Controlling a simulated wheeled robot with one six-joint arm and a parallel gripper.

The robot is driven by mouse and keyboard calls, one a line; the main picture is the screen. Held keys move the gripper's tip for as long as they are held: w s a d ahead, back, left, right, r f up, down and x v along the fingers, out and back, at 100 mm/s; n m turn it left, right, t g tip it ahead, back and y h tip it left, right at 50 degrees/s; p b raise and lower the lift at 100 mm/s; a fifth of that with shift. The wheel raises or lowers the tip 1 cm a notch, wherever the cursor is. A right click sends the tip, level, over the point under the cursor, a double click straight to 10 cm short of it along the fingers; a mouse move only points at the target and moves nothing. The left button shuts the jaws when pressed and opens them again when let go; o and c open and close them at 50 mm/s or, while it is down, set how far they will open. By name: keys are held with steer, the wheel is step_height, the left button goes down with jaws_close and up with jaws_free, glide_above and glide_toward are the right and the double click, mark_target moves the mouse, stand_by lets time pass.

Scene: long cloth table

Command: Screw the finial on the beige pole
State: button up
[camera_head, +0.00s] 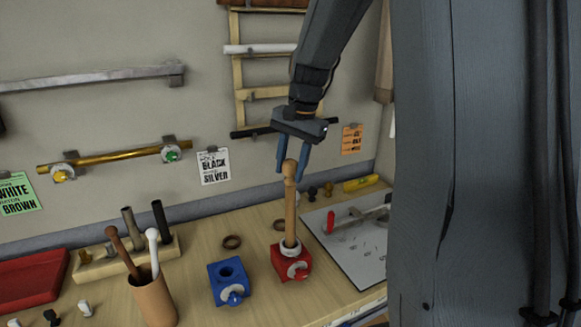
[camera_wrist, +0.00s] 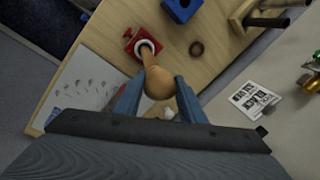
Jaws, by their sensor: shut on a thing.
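The beige pole (camera_head: 290,218) stands upright in a red block (camera_head: 305,257) with a pale ring around its foot. A round wooden finial (camera_head: 290,167) of similar colour is at the pole's top. My gripper (camera_head: 294,172) comes down from above with its blue fingers either side of the finial, shut on it. In the wrist view the finial's round head (camera_wrist: 159,83) sits between the fingertips, in line with the pole (camera_wrist: 147,57) and the red block (camera_wrist: 130,38). I cannot tell whether the finial is fully seated.
A blue block (camera_head: 228,292) with an empty hole and a brown ring (camera_head: 232,242) are to the left. A cup (camera_head: 154,302) of rods and a wooden rack (camera_head: 100,267) stand further left. A white sheet (camera_head: 358,257) with a red-handled tool lies right.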

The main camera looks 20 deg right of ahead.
steer(key=m+h, duration=0.1)
steer(key=m, duration=0.5)
steer(key=shift+a, duration=0.1)
steer(key=m+h, duration=0.1)
steer(key=m, duration=0.5)
steer(key=shift+w, duration=0.1)
steer(key=m+b, duration=0.1)
steer(key=m, duration=0.4)
steer(key=shift+h, duration=0.4)
steer(key=m+g+b, duration=0.1)
steer(key=m+b, duration=0.1)
steer(key=m, duration=0.3)
steer(key=shift+m+h, duration=0.3)
steer(key=shift+m, duration=0.1)
steer(key=shift+w+b, duration=0.15)
steer(key=shift+b, duration=0.55)
steer(key=shift+w+m+b, duration=0.1)
steer(key=shift+m+b, duration=0.2)
steer(key=shift+b, duration=0.65)
steer(key=b, duration=0.5)
steer(key=shift+w+d, duration=0.2)
steer(key=b, duration=0.4)
steer(key=shift+m, duration=0.4)
steer(key=b, duration=0.4)
steer(key=shift+s+g+b, duration=0.3)
